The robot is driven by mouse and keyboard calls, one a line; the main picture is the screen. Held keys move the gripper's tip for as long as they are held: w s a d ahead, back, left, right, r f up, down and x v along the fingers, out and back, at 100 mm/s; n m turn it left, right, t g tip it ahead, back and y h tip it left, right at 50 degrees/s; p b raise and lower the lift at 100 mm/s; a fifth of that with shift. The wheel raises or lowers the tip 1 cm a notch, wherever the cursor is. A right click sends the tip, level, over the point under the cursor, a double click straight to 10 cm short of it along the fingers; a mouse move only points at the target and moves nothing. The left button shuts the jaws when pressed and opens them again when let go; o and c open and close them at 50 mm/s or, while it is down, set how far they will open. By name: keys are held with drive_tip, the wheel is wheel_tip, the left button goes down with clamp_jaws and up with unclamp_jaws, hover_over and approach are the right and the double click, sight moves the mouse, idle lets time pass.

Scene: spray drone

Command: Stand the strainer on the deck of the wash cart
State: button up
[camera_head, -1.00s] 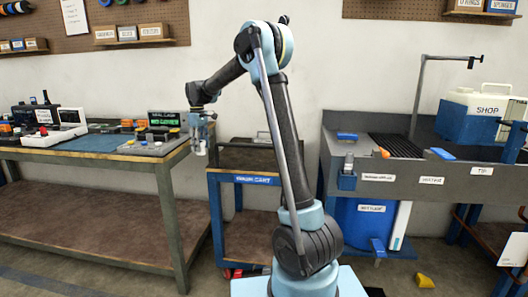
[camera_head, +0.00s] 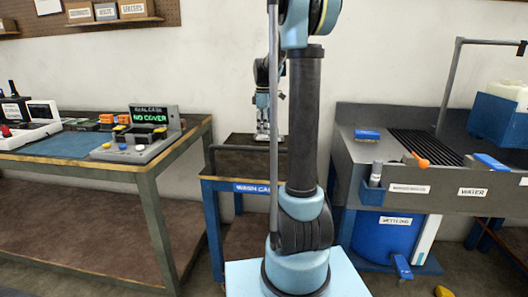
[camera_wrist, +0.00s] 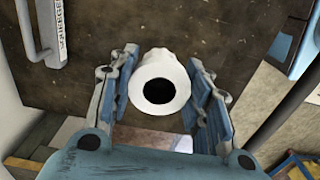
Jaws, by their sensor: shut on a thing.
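The strainer (camera_wrist: 160,84) shows in the wrist view as a white, round, hollow piece with a dark opening, seen from above. My gripper (camera_wrist: 160,92) is shut on it, one finger on each side. In the head view my gripper (camera_head: 262,130) points down over the wash cart, partly beside my own arm link. The wash cart (camera_head: 250,187) has a dark, worn deck (camera_head: 232,163) that lies under the strainer. Whether the strainer's lower end touches the deck cannot be told.
A handle labelled squeegee (camera_wrist: 58,38) lies on the deck at the upper left of the wrist view. A rail (camera_head: 213,160) stands along the cart. A workbench (camera_head: 140,165) is at left and a sink bench (camera_head: 400,190) at right, both close to the cart.

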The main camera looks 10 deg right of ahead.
sight(264, 136)
drive_tip(key=f, duration=0.5)
drive_tip(key=shift+w+d, duration=0.15)
drive_tip(key=shift+d, duration=0.05)
drive_tip(key=shift+f, duration=2.45)
drive_tip(key=o, duration=1)
drive_tip(key=shift+c, duration=0.2)
wheel_tip(264, 136, up, 12)
drive_tip(key=shift+r, duration=0.1)
